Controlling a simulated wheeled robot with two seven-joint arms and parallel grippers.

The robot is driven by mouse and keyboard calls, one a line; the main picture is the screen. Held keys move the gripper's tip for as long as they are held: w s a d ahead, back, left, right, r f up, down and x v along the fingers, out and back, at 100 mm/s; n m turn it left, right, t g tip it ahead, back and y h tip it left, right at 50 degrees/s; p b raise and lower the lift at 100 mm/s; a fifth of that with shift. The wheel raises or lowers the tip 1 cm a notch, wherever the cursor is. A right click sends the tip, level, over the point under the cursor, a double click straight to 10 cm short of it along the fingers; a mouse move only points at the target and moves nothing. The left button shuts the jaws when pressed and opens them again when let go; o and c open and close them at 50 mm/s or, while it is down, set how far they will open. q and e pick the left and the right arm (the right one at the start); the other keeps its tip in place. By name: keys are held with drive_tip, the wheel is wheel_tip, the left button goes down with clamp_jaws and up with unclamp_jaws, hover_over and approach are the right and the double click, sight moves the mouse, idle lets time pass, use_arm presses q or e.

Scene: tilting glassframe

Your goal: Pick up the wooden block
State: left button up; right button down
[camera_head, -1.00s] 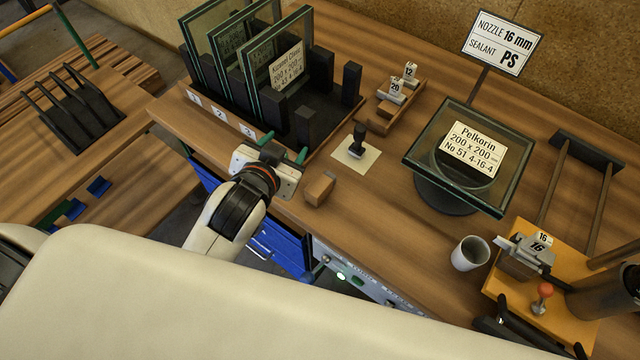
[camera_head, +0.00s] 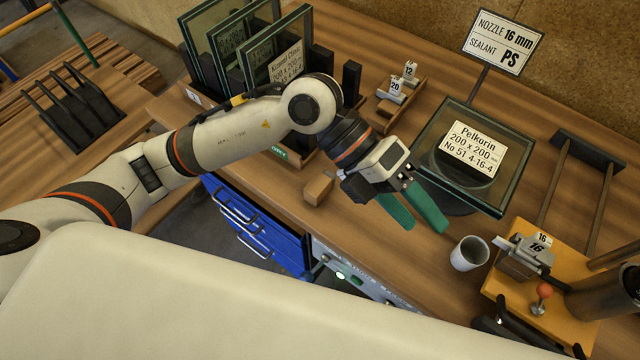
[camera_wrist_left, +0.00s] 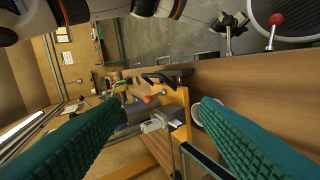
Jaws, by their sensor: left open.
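The wooden block (camera_head: 318,188) is a small brown block on the bench top near its front edge, in the head view. My left gripper (camera_head: 421,222) has green fingers and is to the right of the block, above the bench between the block and the white cup. Its fingers are spread apart with nothing between them; the wrist view shows both green fingers (camera_wrist_left: 165,135) wide apart. The block does not show in the wrist view. My right gripper is not in view.
A tilted glass unit (camera_head: 500,190) on a round stand is beside the gripper. A white cup (camera_head: 470,253) stands near the front edge. A rack of glass panes (camera_head: 250,50) is behind my arm. An orange fixture (camera_head: 530,290) with a clamp is at right.

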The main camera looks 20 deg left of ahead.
use_arm(q)
drive_tip(key=w+a+f+t+y, duration=0.3)
drive_tip(key=w+a+f+y, duration=0.25)
drive_tip(key=a, duration=0.25)
drive_tip(key=n+t+y, duration=0.2)
drive_tip(key=y, duration=0.4)
hover_over(316, 186)
drive_tip(key=f, duration=0.1)
drive_tip(key=f+p, duration=0.1)
drive_tip(key=f, duration=0.5)
drive_tip(key=shift+d+p, duration=0.2)
drive_tip(key=shift+p, duration=0.15)
drive_tip(key=f, duration=0.1)
drive_tip(key=f+p, duration=0.1)
drive_tip(key=f, duration=0.1)
drive_tip(key=f+p, duration=0.1)
drive_tip(key=shift+s+a+f, duration=0.1)
drive_tip(key=shift+a+f, duration=0.15)
drive_tip(key=shift+f, duration=0.55)
drive_tip(key=c, duration=1.1)
wheel_tip(316, 186, up, 9)
drive_tip(key=shift+f+b, duration=0.1)
drive_tip(key=shift+b, duration=1)
drive_tip(key=shift+r, duration=0.65)
drive_tip(key=o, duration=0.5)
drive_tip(key=shift+c, duration=0.2)
drive_tip(key=c, duration=0.3)
drive_tip(key=shift+c, duration=0.2)
